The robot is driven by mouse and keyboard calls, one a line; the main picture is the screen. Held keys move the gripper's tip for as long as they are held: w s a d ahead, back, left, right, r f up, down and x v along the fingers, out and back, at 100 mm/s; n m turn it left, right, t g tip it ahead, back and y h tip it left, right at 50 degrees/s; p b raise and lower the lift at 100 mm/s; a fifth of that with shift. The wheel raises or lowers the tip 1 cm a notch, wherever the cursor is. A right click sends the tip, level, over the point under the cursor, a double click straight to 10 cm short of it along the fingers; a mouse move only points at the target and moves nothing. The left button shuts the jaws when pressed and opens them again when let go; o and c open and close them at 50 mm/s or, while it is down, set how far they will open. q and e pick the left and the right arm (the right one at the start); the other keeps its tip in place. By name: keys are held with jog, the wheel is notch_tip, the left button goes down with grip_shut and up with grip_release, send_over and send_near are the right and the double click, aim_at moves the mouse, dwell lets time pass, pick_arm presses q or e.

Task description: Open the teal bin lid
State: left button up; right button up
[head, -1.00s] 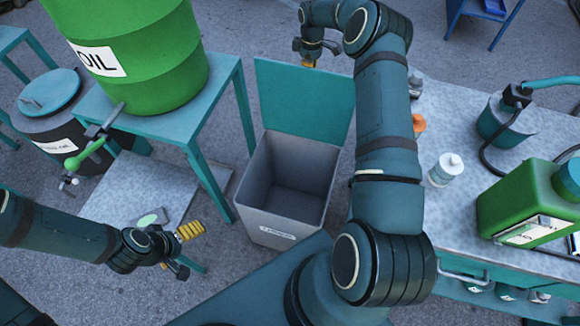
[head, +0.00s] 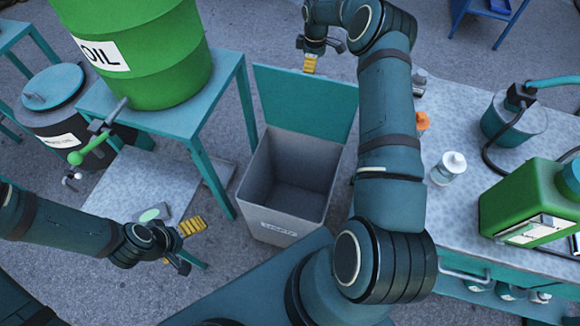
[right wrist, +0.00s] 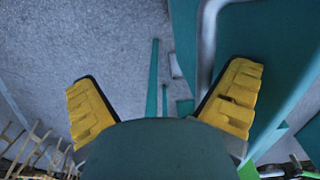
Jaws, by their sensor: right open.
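The grey bin (head: 288,219) stands on the floor in the middle of the head view, with a label on its front. Its teal lid (head: 304,103) is raised and leans up at the bin's back edge, so the empty-looking inside shows. My right gripper (head: 309,65) is beyond the lid's top edge in the head view, apart from it there. In the right wrist view my right gripper (right wrist: 163,98) has its yellow fingers spread, with nothing between them. My left gripper (head: 186,245) is at the lower left, its fingers apart and empty.
A green oil drum (head: 145,62) stands on a teal stand (head: 229,82) left of the bin. A workbench (head: 455,215) on the right holds a white bottle (head: 448,168) and a green canister (head: 530,203). Floor shows behind the bin.

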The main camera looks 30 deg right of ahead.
notch_tip(320, 180, up, 7)
jog(key=p, duration=0.3)
dwell(0.7)
dwell(0.4)
